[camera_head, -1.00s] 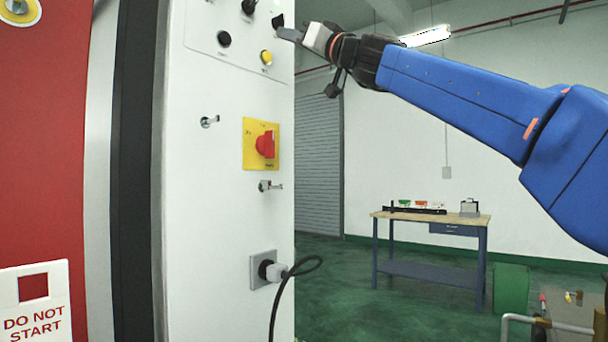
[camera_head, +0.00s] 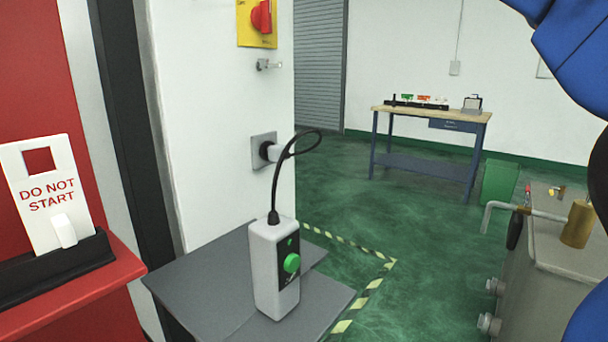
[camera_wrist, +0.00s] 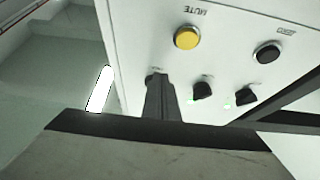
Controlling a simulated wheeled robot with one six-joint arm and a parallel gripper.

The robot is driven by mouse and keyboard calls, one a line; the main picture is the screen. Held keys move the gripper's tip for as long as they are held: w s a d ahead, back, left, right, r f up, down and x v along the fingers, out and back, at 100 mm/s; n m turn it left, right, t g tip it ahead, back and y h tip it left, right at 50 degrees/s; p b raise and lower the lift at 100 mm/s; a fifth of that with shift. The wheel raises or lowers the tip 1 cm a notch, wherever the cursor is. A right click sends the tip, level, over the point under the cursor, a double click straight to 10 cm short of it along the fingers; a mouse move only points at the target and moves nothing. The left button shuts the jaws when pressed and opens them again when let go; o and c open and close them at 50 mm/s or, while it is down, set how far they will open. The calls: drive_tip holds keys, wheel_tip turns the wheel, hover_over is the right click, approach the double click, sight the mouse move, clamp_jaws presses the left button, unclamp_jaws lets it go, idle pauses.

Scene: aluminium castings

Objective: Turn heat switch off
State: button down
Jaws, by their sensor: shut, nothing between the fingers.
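In the wrist view the control panel appears upside down. It bears a row of black rotary switches: one switch (camera_wrist: 202,91) in the middle and another switch (camera_wrist: 245,95) to the right, each with a small green light beside it. My gripper (camera_wrist: 157,82) is shut and empty, its tips over the left end of this row. It covers most of whatever control sits there, and I cannot tell whether it touches it. Which switch is the heat switch cannot be read. The head view shows neither the gripper nor this row.
A yellow button (camera_wrist: 187,37) marked MUTE and a black button (camera_wrist: 267,53) share the panel. The head view shows a red rotary switch (camera_head: 262,17), a grey box with a green button (camera_head: 291,263), a DO NOT START tag (camera_head: 45,190) and a workbench (camera_head: 430,115).

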drive_tip(key=shift+w+d, duration=0.6)
drive_tip(key=shift+w, duration=0.15)
idle(0.5)
drive_tip(key=shift+f, duration=0.1)
idle(0.3)
drive_tip(key=shift+f, duration=0.3)
drive_tip(key=s+d, duration=0.1)
drive_tip(key=d, duration=0.1)
drive_tip(key=s+d, duration=0.2)
drive_tip(key=shift+s+d, duration=0.3)
drive_tip(key=shift+d, duration=0.1)
drive_tip(key=w+a, duration=0.2)
drive_tip(key=a, duration=0.4)
drive_tip(key=shift+r, duration=0.25)
idle(0.6)
